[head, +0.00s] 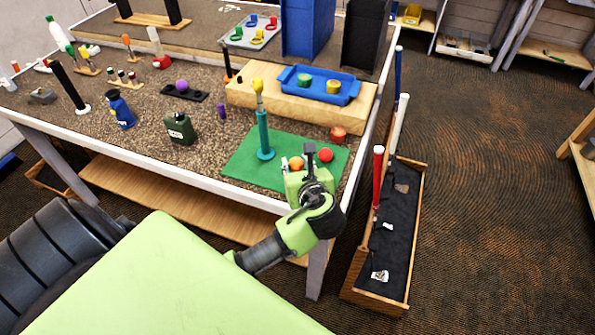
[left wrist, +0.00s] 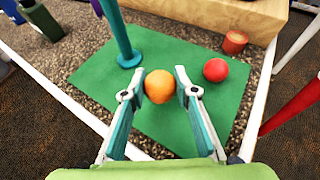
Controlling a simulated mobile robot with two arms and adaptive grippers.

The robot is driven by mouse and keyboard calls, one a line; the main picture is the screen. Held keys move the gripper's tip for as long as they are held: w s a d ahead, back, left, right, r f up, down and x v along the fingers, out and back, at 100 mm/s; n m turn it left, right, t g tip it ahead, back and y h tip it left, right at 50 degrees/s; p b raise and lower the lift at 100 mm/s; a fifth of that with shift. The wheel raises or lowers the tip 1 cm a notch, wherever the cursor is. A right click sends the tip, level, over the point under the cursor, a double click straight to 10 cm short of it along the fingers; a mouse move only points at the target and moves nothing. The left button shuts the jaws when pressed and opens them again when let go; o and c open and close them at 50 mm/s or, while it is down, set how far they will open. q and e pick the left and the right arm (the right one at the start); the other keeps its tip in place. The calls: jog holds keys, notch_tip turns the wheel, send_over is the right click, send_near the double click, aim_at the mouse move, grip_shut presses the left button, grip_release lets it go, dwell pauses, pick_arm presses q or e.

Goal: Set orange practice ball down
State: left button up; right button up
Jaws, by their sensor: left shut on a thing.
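The orange practice ball (head: 296,163) is between the fingertips of my left gripper (head: 297,161), over the green mat (head: 241,165). In the left wrist view the orange ball (left wrist: 159,87) sits between the two fingers, which are shut on it. I cannot tell whether the ball touches the mat. A red ball (head: 325,155) lies on the mat to the right of the orange ball, apart from it. My right gripper is not in view.
A wooden block (head: 250,97) with a blue tray (head: 309,81) is behind the mat. A dark green canister (head: 180,129) stands left. The front part of the mat is clear.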

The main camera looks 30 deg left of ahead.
pick_arm(q)
jog(key=shift+w+f, duration=0.3)
jog(key=shift+f, duration=1.6)
jog(key=o, duration=1)
jog(key=shift+f, duration=0.15)
jog(key=v, duration=1.2)
jog(key=shift+r, duration=0.2)
